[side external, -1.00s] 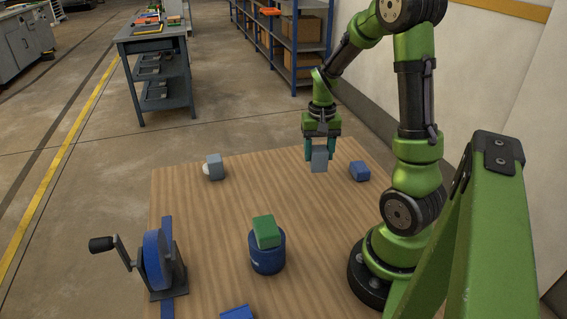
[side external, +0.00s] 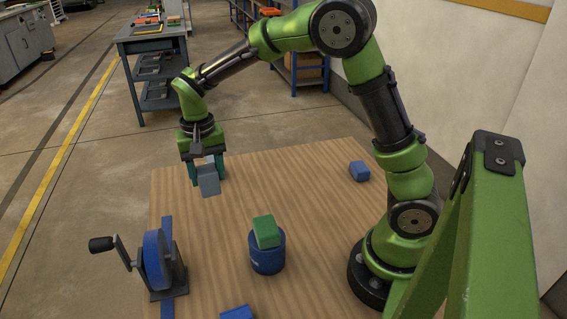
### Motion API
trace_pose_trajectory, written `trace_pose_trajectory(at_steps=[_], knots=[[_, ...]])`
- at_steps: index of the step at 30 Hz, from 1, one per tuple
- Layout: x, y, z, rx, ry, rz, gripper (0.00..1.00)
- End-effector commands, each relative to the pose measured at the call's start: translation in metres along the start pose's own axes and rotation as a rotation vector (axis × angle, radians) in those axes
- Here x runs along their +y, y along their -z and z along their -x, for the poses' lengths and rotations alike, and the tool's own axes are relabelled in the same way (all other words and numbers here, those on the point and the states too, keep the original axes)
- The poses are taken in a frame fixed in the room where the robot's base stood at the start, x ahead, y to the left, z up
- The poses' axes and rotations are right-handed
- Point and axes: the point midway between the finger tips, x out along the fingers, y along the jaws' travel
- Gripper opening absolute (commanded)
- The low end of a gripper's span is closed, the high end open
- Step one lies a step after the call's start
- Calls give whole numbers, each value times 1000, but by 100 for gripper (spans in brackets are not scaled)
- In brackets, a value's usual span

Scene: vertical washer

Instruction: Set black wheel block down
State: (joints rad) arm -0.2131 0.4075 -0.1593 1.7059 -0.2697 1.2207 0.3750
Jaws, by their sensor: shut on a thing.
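My gripper (side external: 206,171) is over the far left part of the wooden table (side external: 310,205). It is shut on a grey block (side external: 208,182), held between its two teal fingers. The block is slightly tilted in the picture and seems to be above the table, though the gap is hard to judge. No black wheel shows on it from this side. The second grey block, with a pale round part, that stood at the far left is now hidden behind my gripper and the held block.
A blue disc (side external: 157,259) with a black crank (side external: 102,244) stands at the table's left. A green block (side external: 266,231) sits on a blue drum (side external: 268,256) mid-table. Blue blocks lie at the far right (side external: 359,171) and front edge (side external: 237,312). The table between is clear.

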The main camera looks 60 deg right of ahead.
Motion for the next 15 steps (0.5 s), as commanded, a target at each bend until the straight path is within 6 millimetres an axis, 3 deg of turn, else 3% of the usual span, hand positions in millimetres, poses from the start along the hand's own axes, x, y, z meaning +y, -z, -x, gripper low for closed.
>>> trace_pose_trajectory(at_steps=[5,15], knots=[[-4,2,0,-1,6,-95,20],[-4,2,-54,-2,5,-107,20]])
